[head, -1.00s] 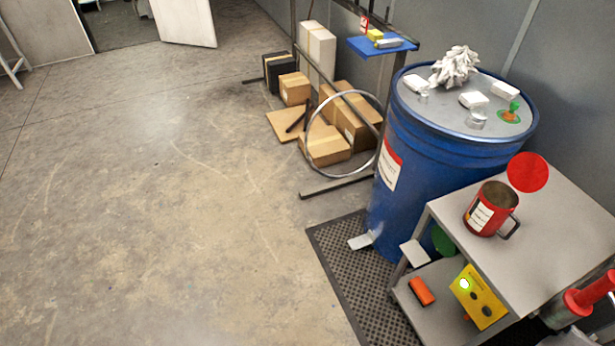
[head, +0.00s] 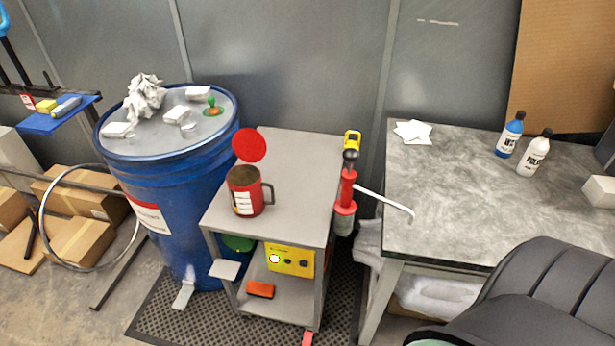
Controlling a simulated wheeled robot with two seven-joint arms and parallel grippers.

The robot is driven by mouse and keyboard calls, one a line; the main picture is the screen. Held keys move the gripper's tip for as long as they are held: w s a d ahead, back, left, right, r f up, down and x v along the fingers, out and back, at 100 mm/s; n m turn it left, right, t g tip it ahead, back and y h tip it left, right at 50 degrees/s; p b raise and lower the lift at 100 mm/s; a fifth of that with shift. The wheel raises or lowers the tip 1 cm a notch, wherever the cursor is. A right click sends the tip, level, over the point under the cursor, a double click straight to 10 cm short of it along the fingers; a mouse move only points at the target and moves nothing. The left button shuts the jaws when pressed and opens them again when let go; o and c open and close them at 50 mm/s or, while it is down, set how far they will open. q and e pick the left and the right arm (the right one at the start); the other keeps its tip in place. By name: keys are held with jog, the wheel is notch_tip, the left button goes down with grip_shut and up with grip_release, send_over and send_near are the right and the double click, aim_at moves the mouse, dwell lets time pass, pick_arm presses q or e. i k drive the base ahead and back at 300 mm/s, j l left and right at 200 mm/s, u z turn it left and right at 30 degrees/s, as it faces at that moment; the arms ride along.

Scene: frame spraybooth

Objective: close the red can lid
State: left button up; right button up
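The red can (head: 245,191) stands upright on the grey top of a small cart (head: 298,172), with its handle to the right and a white label on its front. Its round red lid (head: 249,146) stands raised at the can's back edge, so the can's mouth is open and its dark inside shows. Neither of my grippers is in the head view.
A blue drum (head: 175,190) with several small items on top stands left of the cart. A red pump (head: 346,195) with a bent spout is at the cart's right. A grey workbench (head: 440,180) holds two bottles. Boxes and a metal hoop lie at the left.

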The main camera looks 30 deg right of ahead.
aim_at(248, 144)
jog(key=z, duration=0.55)
jog(key=j+z, duration=0.4)
jog(key=k+j+z, duration=0.1)
jog(key=j+z, duration=0.2)
jog(key=z, duration=0.15)
